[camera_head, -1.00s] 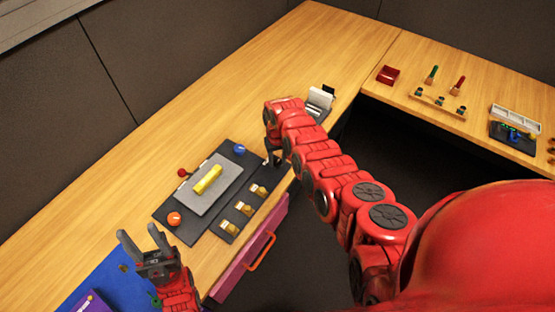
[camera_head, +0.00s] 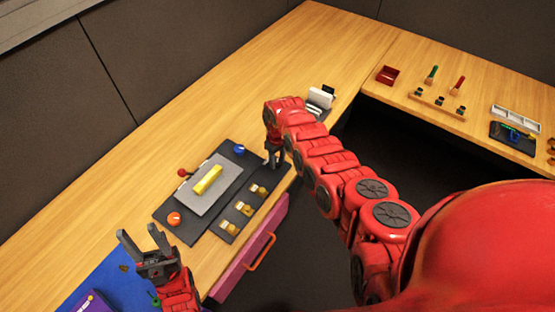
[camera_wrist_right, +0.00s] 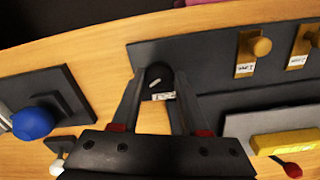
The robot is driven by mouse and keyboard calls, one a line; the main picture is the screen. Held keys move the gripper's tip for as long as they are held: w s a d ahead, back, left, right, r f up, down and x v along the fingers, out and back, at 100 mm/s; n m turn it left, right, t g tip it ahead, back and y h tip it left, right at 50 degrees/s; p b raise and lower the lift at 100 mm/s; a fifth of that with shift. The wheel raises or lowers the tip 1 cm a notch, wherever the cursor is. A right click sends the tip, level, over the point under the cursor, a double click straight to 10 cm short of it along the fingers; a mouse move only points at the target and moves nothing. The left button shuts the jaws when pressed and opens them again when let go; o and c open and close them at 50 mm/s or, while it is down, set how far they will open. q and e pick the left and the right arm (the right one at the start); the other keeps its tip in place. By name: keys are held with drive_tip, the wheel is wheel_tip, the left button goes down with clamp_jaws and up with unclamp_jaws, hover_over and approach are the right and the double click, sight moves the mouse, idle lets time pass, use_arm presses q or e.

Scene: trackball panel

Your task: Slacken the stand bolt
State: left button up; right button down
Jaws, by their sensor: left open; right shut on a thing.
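My right gripper (camera_head: 274,164) points down at the far right end of the dark panel (camera_head: 191,230). In the right wrist view its fingers (camera_wrist_right: 157,82) are shut on a round black knob (camera_wrist_right: 156,73) with a short white mark on top. A small white label (camera_wrist_right: 163,95) lies beside the knob; its text is too small to read, so I cannot confirm that this is the stand bolt. In the head view the gripper hides the knob. My left gripper (camera_head: 140,236) is open and empty, left of the panel's near end.
The panel area holds a yellow bar (camera_head: 208,180) on a grey plate (camera_head: 190,203), a blue ball (camera_head: 239,150), an orange knob (camera_head: 174,218), a red ball (camera_head: 182,173) and three brass knobs (camera_head: 246,209). A pink drawer (camera_head: 243,262) is below the edge.

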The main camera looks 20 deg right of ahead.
drive_tip(key=shift+c, duration=2.1)
unclamp_jaws()
drive_tip(key=shift+r, duration=0.1)
drive_tip(key=shift+w+r, duration=0.1)
drive_tip(key=shift+r, duration=0.4)
wheel_tip(320, 180, up, 10)
drive_tip(key=b, duration=0.3)
wheel_tip(320, 180, up, 5)
drive_tip(key=p, duration=0.2)
hover_over(277, 162)
drive_tip(key=shift+r, duration=0.55)
